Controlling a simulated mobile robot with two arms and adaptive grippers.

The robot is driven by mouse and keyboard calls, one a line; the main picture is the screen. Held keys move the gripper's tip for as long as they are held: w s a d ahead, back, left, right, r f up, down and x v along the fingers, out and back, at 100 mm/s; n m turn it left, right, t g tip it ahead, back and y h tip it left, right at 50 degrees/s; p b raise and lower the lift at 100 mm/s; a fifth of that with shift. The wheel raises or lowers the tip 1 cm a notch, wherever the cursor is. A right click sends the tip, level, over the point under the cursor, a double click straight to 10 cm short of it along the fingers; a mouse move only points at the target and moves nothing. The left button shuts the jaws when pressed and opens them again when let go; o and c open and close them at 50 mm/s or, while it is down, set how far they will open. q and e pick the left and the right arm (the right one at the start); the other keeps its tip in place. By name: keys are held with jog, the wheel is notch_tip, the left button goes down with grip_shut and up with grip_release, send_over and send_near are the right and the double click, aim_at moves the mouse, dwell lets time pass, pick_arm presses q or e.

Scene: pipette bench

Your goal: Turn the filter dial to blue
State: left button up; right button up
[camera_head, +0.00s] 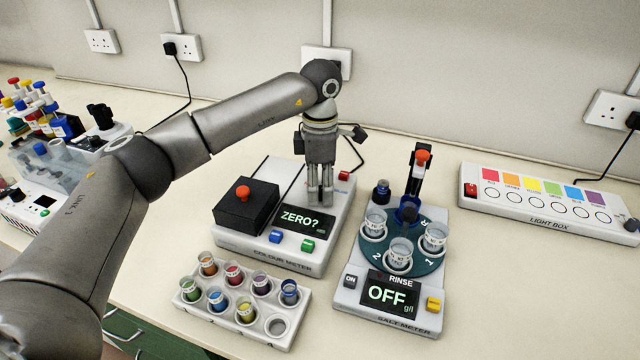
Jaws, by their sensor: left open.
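The colour meter (262,262) is a white bench unit with a black box on its left and a screen (303,220) reading "ZERO?". My left gripper (320,201) points straight down over the back of this meter, just behind the screen. It is open, with its fingers only a little apart and nothing seen between them. I cannot make out a filter dial; the gripper covers the part of the meter behind the screen. Whether the fingertips touch anything there is not clear. My right gripper is not in view.
A rack of coloured sample cups (189,310) stands in front of the meter. A salt meter (350,300) with cups on a round carousel stands close on the right. A light box (540,222) with colour swatches lies further right. Bare bench shows between them.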

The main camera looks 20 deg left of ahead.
aim_at(320, 186)
pick_arm(q)
notch_tip(320, 186, up, 12)
jog(key=shift+w, duration=0.25)
jog(key=shift+a, duration=0.1)
dwell(0.4)
